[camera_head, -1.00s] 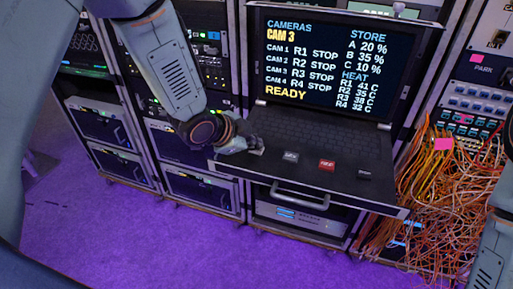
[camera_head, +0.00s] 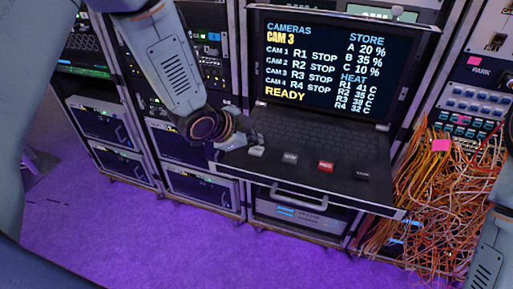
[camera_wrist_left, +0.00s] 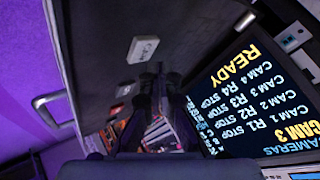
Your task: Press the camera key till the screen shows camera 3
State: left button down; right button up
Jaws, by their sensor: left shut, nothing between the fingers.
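The console screen (camera_head: 320,65) shows CAMERAS with CAM 3 in yellow below it, and READY at the bottom; it also shows turned over in the left wrist view (camera_wrist_left: 250,100). A row of keys lies on the console deck: a pale key (camera_head: 257,151) at the left, a grey key (camera_head: 290,158), a red key (camera_head: 326,167) and a dark key (camera_head: 362,176). My right gripper is out of view.
A handle (camera_head: 300,193) sticks out at the front of the console drawer. Tangled orange cables (camera_head: 440,205) hang at the right beside a panel of switches (camera_head: 475,100). Rack units stand at the left. The purple floor in front is open.

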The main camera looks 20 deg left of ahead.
aim_at(254, 151)
pick_arm(q)
jog(key=shift+r+p, duration=2.1)
jog(key=shift+r, duration=0.45)
jog(key=shift+f, duration=0.1)
